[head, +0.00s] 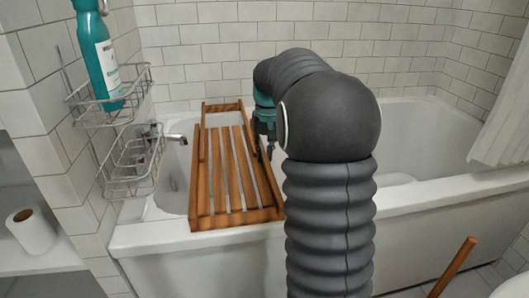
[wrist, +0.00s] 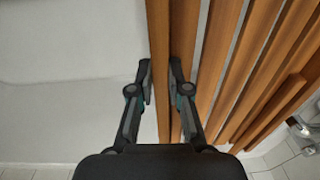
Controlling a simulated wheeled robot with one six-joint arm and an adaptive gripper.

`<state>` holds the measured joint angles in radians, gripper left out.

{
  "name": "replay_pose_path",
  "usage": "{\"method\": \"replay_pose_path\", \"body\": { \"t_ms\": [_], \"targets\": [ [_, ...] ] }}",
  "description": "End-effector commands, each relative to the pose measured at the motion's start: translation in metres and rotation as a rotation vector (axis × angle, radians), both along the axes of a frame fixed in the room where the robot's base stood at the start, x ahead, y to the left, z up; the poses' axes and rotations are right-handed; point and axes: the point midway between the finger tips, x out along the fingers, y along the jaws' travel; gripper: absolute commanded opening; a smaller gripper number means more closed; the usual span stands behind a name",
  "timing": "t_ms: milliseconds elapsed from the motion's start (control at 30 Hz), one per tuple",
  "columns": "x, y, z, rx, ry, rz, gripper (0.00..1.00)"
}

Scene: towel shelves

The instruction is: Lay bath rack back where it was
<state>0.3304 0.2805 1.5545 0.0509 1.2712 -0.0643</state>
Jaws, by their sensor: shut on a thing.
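The bath rack (head: 237,217) is a brown wooden frame with lengthwise slats. It lies across the left end of the white bathtub (head: 430,190), its near end over the front rim and its far end toward the tiled wall. I cannot tell whether it rests fully on both rims. My gripper (head: 265,150) is at the rack's right side rail. In the wrist view my gripper (wrist: 161,78) has one finger on each side of that rail (wrist: 159,35) and is shut on it. My arm hides part of the tub.
A wire caddy (head: 142,170) and a tap (head: 176,138) are close to the rack's left side. A teal bottle (head: 98,62) stands in the upper wire basket. A toilet roll (head: 30,231) sits on a shelf at left. A wooden handle (head: 455,265) sticks up at lower right.

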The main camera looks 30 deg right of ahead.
Motion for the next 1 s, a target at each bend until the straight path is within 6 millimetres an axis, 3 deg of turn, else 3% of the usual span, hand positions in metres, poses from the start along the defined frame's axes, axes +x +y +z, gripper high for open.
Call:
{"method": "replay_pose_path", "body": {
  "t_ms": [67, 100, 200, 233, 633, 1000],
  "targets": [
    [-0.001, 0.0, -0.003, 0.002, 0.005, 0.0, 0.0],
    [-0.001, 0.0, -0.003, 0.003, 0.005, 0.0, 0.19],
    [-0.001, 0.0, -0.003, 0.003, 0.005, 0.0, 0.44],
    [-0.001, 0.0, -0.003, 0.002, 0.005, 0.0, 0.46],
    [0.0, 0.0, 0.005, 0.001, 0.002, 0.0, 0.46],
    [-0.003, -0.003, 0.072, 0.0, 0.0, 0.0, 0.46]
  ]
}}
